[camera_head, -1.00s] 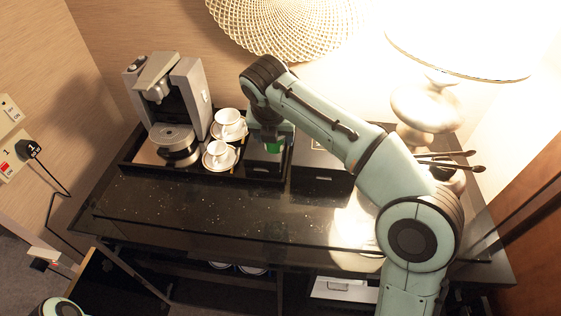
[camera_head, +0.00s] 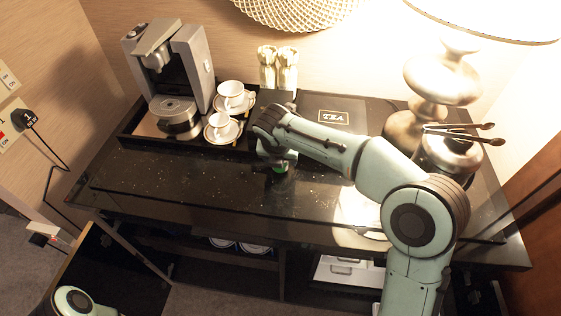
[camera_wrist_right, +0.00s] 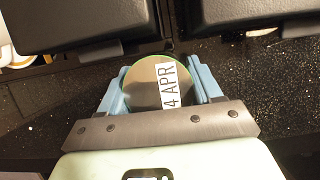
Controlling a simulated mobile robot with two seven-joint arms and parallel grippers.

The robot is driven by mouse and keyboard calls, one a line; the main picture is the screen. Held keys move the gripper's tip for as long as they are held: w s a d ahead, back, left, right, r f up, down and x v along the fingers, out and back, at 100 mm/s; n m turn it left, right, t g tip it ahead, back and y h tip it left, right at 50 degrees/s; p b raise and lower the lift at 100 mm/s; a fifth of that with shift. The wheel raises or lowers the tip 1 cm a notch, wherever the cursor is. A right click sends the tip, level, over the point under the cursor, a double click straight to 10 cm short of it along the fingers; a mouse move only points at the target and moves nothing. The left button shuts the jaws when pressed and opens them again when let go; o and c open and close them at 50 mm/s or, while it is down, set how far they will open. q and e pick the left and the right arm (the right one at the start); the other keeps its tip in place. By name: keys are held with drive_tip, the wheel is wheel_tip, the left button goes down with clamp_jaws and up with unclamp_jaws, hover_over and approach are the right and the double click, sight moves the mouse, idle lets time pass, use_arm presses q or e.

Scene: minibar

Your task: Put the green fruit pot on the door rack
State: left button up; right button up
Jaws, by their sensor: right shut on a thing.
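The green fruit pot (camera_wrist_right: 142,88) is between the fingers of my right gripper (camera_wrist_right: 160,82), which is shut on it. In the right wrist view its round lid faces the camera and bears a white "4 APR" label. In the head view a small green part of the pot (camera_head: 280,169) shows under my right gripper (camera_head: 278,162), over the dark counter just in front of the black tray. The rest of it is hidden by the gripper. I cannot make out a door rack. My left gripper is out of view; only part of my left arm shows at lower left.
A tea box (camera_head: 334,117), lamp (camera_head: 440,85) and tongs pot (camera_head: 447,156) are to the right. The counter (camera_head: 170,185) is clear at front left. A dark panel (camera_head: 85,262) stands at lower left.

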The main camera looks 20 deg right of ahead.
drive_tip(key=shift+f, duration=0.7)
drive_tip(key=shift+f, duration=0.1)
drive_tip(key=o, duration=1.1)
drive_tip(key=shift+o, duration=0.2)
